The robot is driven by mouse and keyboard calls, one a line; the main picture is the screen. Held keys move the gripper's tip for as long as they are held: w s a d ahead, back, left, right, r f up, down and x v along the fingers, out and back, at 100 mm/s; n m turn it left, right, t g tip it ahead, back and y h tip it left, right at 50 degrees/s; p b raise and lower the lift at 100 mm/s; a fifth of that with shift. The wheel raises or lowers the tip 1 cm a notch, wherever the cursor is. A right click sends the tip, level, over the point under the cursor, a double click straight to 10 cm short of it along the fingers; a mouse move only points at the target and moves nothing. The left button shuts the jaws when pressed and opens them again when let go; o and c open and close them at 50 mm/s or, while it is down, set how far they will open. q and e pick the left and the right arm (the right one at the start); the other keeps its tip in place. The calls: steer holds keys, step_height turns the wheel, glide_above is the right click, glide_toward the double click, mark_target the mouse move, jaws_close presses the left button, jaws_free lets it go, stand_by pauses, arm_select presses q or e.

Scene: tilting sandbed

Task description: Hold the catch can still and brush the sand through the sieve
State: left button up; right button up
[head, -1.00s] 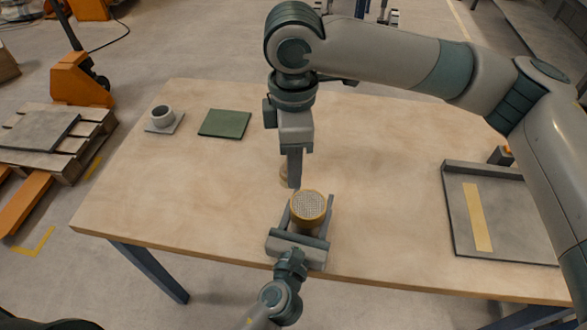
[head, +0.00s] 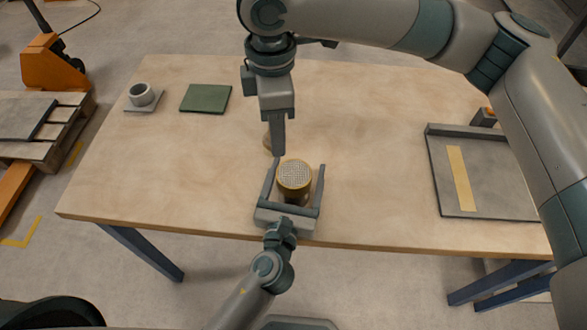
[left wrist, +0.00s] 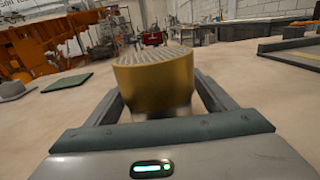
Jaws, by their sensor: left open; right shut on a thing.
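A round gold-rimmed sieve (head: 295,174) with a pale mesh top sits on the catch can (head: 293,198) near the table's front edge. My left gripper (head: 296,168) is open, with one finger on each side of the can and gaps beside it. In the left wrist view, the gold sieve (left wrist: 155,80) hides most of the can between the fingers. My right gripper (head: 278,150) points down just behind and left of the sieve. It is shut on a mostly hidden tan thing (head: 267,143), perhaps the brush. No sand shows clearly on the mesh.
A grey cup (head: 141,94) on a small plate and a green square mat (head: 206,98) lie at the back left. A grey tray (head: 440,185) with a yellow strip lies at the right. The table (head: 370,170) is clear between sieve and tray.

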arm_select(q)
steer(key=s, duration=0.4)
steer(key=s+a, duration=0.1)
steer(key=s, duration=0.7)
steer(key=shift+a, duration=0.25)
